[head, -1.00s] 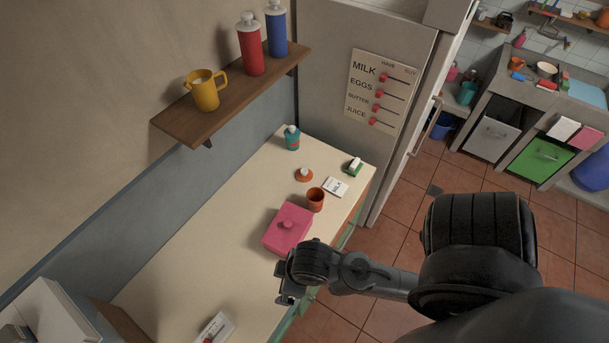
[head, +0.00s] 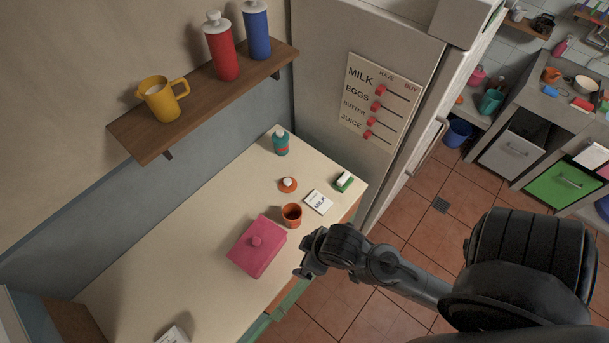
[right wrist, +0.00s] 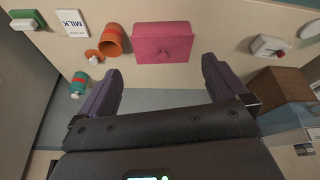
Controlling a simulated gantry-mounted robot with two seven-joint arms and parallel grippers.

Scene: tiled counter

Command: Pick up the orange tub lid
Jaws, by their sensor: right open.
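The orange tub lid (head: 288,186), a small disc with a pale knob, lies on the counter just behind the open orange tub (head: 292,216). In the right wrist view the lid (right wrist: 94,55) is at the upper left, beside the tub (right wrist: 113,40). My right gripper (head: 306,272) is at the counter's front edge, to the right of the pink box and nearer than the tub. In the right wrist view its fingers (right wrist: 162,78) are spread apart with nothing between them. My left gripper is in neither view.
A pink lidded box (head: 257,247) stands left of the tub. A milk card (head: 318,202), a green-and-white eraser-like block (head: 344,182) and a teal bottle (head: 281,143) are near the lid. The wall shelf (head: 200,100) overhangs the back. The counter's left part is mostly clear.

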